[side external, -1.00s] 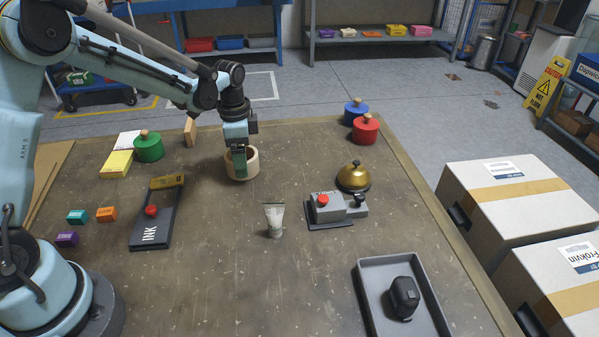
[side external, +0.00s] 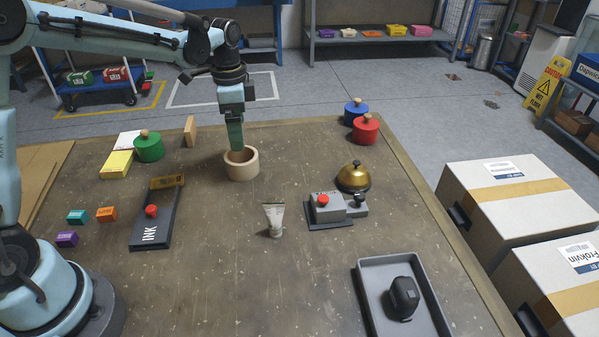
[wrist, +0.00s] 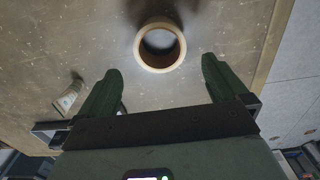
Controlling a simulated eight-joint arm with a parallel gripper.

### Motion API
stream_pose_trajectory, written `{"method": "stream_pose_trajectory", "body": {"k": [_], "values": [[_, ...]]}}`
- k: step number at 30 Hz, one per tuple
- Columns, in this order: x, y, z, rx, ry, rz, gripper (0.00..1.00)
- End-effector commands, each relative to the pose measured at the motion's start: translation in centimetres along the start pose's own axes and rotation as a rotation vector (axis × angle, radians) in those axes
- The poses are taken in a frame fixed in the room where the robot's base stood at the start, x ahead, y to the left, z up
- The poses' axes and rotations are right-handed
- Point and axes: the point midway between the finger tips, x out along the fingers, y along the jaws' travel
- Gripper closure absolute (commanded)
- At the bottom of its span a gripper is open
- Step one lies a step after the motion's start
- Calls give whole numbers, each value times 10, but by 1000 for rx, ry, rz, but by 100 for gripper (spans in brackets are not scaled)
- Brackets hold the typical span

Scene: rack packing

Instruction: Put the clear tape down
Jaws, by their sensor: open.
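The clear tape (side external: 241,165) is a thick tan ring lying flat on the worn table, toward its far side. It also shows in the wrist view (wrist: 160,47) as a round ring with an open middle, between and beyond my fingertips. My gripper (side external: 236,149) points down just above the tape, its green fingers near the ring's top rim in the side view. In the wrist view my gripper (wrist: 160,68) is wide open, with one finger on each side and nothing between them touching the tape.
A small tube (side external: 273,219) stands nearer the camera. A green lidded pot (side external: 148,147) and an ink pad (side external: 152,227) are to the left. A grey device (side external: 338,207), gold bell (side external: 353,177) and red pot (side external: 365,130) are to the right. A grey tray (side external: 374,317) holds a black object.

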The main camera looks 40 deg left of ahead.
Motion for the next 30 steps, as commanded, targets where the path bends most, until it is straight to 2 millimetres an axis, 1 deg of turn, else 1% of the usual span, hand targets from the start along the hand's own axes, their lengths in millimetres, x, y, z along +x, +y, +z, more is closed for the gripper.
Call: {"method": "stream_pose_trajectory", "body": {"k": [1,6,11,14,17,21,24,30], "values": [[-9,0,0,0,0,0,0],[-30,0,0,0,0,0,0],[-40,1,0,-2,1,-1,0],[-46,5,2,-21,11,-14,0],[-54,17,6,-74,39,-45,0],[-66,42,16,-192,111,-109,0],[-71,60,25,-285,173,-150,0],[-70,96,43,-463,311,-212,0]]}}
